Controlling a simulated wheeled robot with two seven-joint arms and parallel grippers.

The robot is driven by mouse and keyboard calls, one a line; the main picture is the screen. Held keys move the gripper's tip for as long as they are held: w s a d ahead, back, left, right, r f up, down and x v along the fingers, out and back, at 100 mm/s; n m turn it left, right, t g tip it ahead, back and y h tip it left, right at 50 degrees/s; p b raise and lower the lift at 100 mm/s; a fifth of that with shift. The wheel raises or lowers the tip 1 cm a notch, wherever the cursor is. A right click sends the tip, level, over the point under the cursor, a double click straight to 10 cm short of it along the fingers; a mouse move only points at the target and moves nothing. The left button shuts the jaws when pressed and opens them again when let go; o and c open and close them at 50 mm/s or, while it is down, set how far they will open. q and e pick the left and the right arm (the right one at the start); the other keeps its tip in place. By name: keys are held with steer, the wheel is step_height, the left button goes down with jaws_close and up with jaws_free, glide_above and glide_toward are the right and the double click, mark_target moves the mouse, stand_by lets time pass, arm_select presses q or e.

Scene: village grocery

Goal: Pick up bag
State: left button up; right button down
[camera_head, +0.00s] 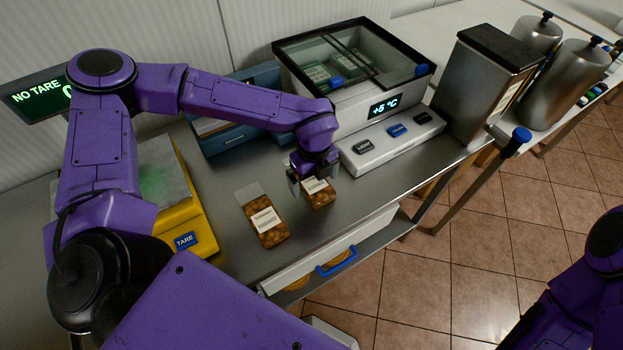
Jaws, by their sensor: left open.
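Two clear bags with brown contents and white labels are on the grey metal counter (221,215). One bag (265,228) lies flat near the counter's middle. The other bag (319,198) is just right of it, under my left gripper (314,180). My left gripper points down and is open, with its fingers at either side of that bag's upper part. I cannot tell whether the fingers touch it. The gripper hides part of this bag. My right arm shows at the lower right, but its gripper is out of view.
A yellow scale (184,217) stands at the left. A glass-topped cooler box (350,70) and a button panel (391,142) stand behind the gripper. Steel containers (487,85) are at the right. A drawer with a blue handle (338,262) is below the counter's front edge.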

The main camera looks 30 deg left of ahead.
mark_target(316, 183)
arm_select(q)
steer(key=f, duration=0.1)
steer(key=w+f, duration=0.1)
steer(key=f, duration=0.1)
steer(key=shift+w, duration=0.15)
steer(key=shift+s+r, duration=0.2)
steer(key=shift+s, duration=0.05)
steer(key=shift+s+r, duration=0.1)
steer(key=shift+s, duration=0.05)
steer(key=c, duration=1.3)
